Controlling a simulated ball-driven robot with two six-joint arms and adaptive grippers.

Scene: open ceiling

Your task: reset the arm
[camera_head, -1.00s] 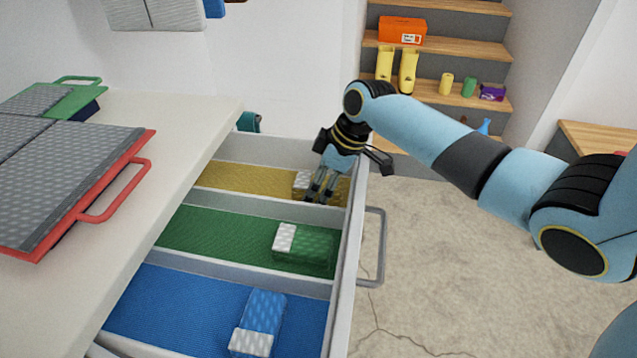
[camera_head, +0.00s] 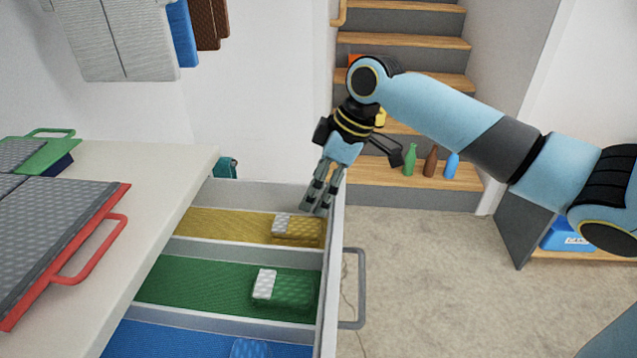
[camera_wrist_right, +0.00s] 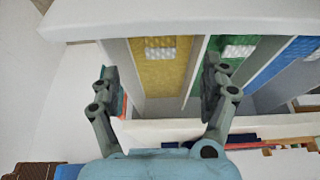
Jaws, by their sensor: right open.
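My right gripper (camera_head: 318,199) is in the head view, above the far end of the open drawer, pointing down. Its fingers are apart and empty in the right wrist view (camera_wrist_right: 160,90). Below it, a yellow block with a white end (camera_head: 298,229) lies in the yellow compartment, apart from the fingers. The yellow block also shows in the right wrist view (camera_wrist_right: 160,68). My left gripper is not in either view.
The open drawer (camera_head: 332,262) has yellow, green and blue compartments. A green block (camera_head: 287,289) lies in the green one. A counter (camera_head: 150,220) with grey boards is on the left. Bottles (camera_head: 431,162) stand on stairs behind. Floor at right is clear.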

